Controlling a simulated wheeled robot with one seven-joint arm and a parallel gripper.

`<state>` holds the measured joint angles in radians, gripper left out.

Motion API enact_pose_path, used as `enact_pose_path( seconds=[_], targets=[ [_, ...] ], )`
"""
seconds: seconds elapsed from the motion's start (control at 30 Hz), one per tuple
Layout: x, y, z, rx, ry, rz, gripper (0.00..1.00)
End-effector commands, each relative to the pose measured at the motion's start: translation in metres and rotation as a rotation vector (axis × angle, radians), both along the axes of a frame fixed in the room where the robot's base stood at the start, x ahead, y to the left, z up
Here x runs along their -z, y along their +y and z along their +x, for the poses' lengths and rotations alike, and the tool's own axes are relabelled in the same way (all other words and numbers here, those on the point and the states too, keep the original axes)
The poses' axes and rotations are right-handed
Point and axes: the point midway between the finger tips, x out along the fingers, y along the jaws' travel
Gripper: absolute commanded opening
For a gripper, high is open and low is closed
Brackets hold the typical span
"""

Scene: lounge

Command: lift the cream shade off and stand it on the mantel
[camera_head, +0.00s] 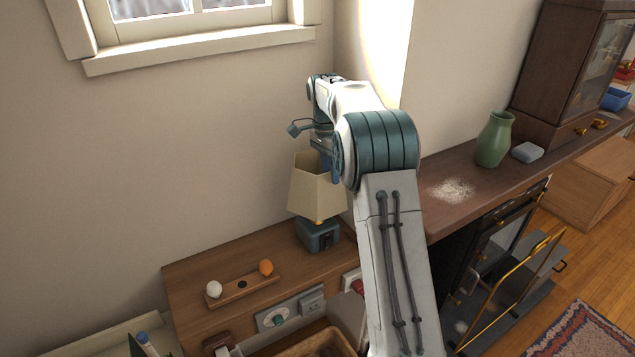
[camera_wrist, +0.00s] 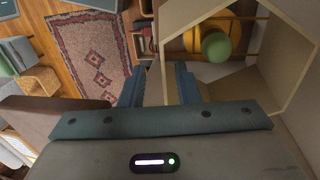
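The cream shade (camera_head: 312,186) sits on a lamp with a blue-grey base (camera_head: 318,234) on the wooden cabinet by the wall. My gripper (camera_head: 322,150) is at the shade's top rim, partly hidden by my arm. In the wrist view the open, many-sided shade (camera_wrist: 288,75) surrounds a round green bulb (camera_wrist: 216,46) and a yellow fitting (camera_wrist: 245,36). My gripper (camera_wrist: 161,85) is open there, one finger inside the shade and one outside, with the shade's wall between them; gaps show beside the wall. The mantel (camera_head: 432,213) is the dark wooden shelf at right.
On the mantel are a pale powdery patch (camera_head: 451,190), a green vase (camera_head: 494,140), a grey block (camera_head: 527,152) and a dark glazed cabinet (camera_head: 553,75). Bare wood lies around the patch. A wooden holder (camera_head: 242,290) with white and orange balls lies left of the lamp.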

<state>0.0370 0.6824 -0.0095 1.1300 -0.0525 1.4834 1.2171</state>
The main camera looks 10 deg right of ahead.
Motion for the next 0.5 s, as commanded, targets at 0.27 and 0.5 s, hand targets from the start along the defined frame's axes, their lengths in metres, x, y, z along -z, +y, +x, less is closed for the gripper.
enact_pose_path(
  seconds=[0.27, 0.5],
  targets=[
    [0.038, 0.005, -0.005, 0.000, 0.003, 0.000, 0.29],
    [0.044, 0.005, -0.005, 0.000, 0.000, 0.000, 0.29]
  ],
)
